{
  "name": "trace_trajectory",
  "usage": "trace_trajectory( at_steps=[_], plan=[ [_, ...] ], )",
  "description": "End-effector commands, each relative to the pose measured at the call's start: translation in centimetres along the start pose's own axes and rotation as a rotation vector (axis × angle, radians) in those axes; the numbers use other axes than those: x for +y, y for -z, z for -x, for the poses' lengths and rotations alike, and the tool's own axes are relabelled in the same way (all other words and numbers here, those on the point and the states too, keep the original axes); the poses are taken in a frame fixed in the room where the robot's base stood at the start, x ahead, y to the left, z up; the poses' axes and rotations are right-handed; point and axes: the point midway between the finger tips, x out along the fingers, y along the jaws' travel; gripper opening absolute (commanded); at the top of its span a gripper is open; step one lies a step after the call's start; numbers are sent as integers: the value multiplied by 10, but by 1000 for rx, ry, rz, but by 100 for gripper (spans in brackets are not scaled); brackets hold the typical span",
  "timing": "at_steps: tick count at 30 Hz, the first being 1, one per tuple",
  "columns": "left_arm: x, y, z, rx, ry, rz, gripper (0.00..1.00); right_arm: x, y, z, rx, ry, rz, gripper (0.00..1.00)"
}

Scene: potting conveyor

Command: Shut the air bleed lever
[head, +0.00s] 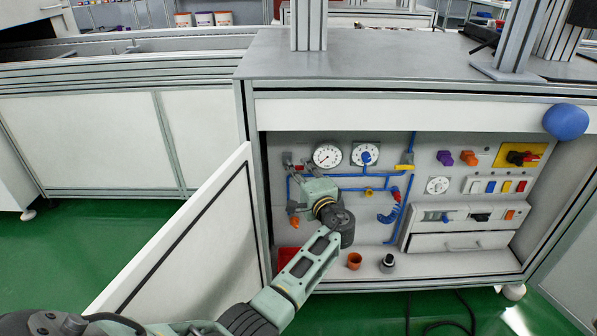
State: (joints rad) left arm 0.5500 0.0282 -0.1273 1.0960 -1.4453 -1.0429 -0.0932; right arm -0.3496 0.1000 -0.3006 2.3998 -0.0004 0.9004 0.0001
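My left arm reaches into an open cabinet, and my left gripper (297,170) is at the left part of the back panel, by the blue air piping (340,175). The fingers are small and partly hidden by my wrist, so I cannot tell whether they are open or touch anything. I cannot tell which fitting is the air bleed lever. On or near the piping are a yellow fitting (404,167), a smaller yellow one (369,191), a red one (396,193) and an orange one (293,221). My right gripper is not in view.
The white cabinet door (185,245) stands open at the left, beside my arm. A pressure gauge (327,155) and a dial (365,154) are above the piping. An orange pot (354,260) and a dark-topped object (387,263) stand on the cabinet floor. Switches and a drawer (460,243) are at right.

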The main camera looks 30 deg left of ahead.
Motion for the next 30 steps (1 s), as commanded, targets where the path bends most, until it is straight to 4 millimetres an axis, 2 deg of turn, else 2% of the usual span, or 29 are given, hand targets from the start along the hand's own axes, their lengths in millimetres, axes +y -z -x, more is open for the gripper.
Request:
trace_trajectory(
  at_steps=[3, 14, 17, 30],
  plan=[
    [0, 0, 0, 0, 0, 1, 30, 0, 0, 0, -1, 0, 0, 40],
    [0, 0, 3, 0, 1, 2, 30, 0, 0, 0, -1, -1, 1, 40],
    [0, 1, 15, 2, 0, 2, 30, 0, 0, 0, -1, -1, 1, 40],
    [0, 0, 102, 1, -1, 3, 30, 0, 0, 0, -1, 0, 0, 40]
  ],
)
